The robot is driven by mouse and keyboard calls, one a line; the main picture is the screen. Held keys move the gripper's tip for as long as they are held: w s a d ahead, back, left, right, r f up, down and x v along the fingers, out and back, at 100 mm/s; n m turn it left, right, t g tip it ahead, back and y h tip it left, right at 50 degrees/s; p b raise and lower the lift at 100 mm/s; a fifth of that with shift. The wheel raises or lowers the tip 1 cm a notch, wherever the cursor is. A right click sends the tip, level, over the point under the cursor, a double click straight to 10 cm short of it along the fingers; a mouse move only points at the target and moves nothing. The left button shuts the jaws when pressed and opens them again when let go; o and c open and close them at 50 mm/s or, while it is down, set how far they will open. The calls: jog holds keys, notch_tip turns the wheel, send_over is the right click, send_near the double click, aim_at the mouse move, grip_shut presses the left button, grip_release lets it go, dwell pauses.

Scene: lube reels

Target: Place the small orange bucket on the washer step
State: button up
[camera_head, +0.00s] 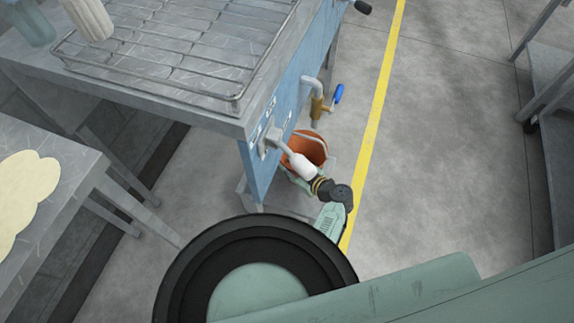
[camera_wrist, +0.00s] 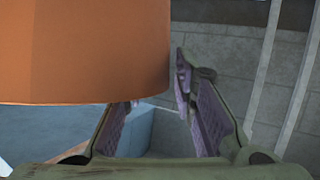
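The small orange bucket (camera_head: 314,147) shows at the front right corner of the blue washer (camera_head: 257,163) in the head view, low beside its side panel. A white cylindrical part and my arm partly cover it. In the wrist view the bucket (camera_wrist: 85,50) fills the upper left, very close. My gripper (camera_wrist: 160,85) has its fingers apart, with a gap between the purple pads. The bucket hides the left fingertip; the right finger is in full view, right of the bucket's edge. I cannot tell whether the fingers touch the bucket. I cannot make out the washer step for certain.
A wire rack (camera_head: 165,45) lies on the washer's top. A pipe with a blue-handled valve (camera_head: 338,93) sticks out behind the bucket. A metal table (camera_head: 70,185) stands at left and a shelf (camera_head: 552,80) at right. The floor right of the yellow line (camera_head: 378,95) is clear.

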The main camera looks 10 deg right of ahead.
jog(key=b+v, duration=0.2)
jog(key=v, duration=0.9)
